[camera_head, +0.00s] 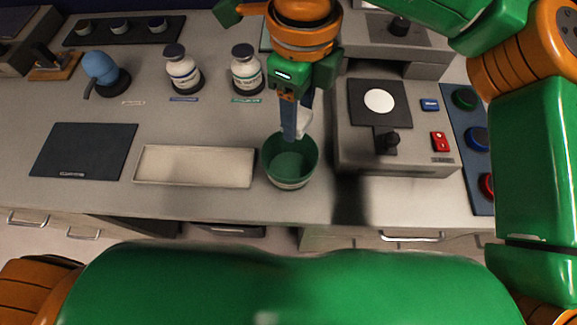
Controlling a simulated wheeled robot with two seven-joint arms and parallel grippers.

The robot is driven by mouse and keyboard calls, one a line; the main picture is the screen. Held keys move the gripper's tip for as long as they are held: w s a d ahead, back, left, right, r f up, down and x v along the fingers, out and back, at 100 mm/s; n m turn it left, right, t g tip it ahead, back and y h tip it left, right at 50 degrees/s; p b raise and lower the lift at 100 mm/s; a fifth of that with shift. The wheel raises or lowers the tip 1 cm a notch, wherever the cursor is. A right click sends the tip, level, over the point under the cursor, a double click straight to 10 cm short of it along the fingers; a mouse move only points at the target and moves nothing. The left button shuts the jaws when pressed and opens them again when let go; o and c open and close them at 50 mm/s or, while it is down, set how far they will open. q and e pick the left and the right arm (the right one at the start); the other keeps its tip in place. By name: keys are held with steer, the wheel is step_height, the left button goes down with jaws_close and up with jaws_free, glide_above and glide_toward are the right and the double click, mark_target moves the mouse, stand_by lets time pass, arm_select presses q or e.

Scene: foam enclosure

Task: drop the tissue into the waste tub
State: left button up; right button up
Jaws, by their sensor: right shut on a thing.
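The waste tub (290,180) is a round green tub standing on the grey bench, right of a shallow cream tray. My right gripper (293,134) points down above the tub, with its fingertips at about the tub's far rim in the picture. It is shut on the tissue (304,122), a small white piece that shows at the right side of the fingers. The fingers hide part of the tissue. I cannot tell whether the tissue's lower end is inside the tub's opening. My left gripper is not in view.
The cream tray (194,183) lies close to the tub's left, and a dark mat (84,151) lies further left. Two white bottles (183,73) (246,75) stand behind. A grey instrument (397,152) with a knob stands close to the tub's right.

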steer(key=shift+a+f, duration=0.2)
steer(key=shift+f, duration=0.45)
steer(key=shift+a, duration=0.1)
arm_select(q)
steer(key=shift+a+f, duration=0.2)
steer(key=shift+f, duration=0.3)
arm_select(e)
steer(key=shift+r, duration=0.1)
steer(key=o, duration=1.3)
steer(key=shift+d, duration=0.2)
steer(key=shift+o, duration=0.4)
steer(key=shift+a, duration=0.1)
step_height(320, 180, up, 7)
steer(key=shift+r, duration=0.1)
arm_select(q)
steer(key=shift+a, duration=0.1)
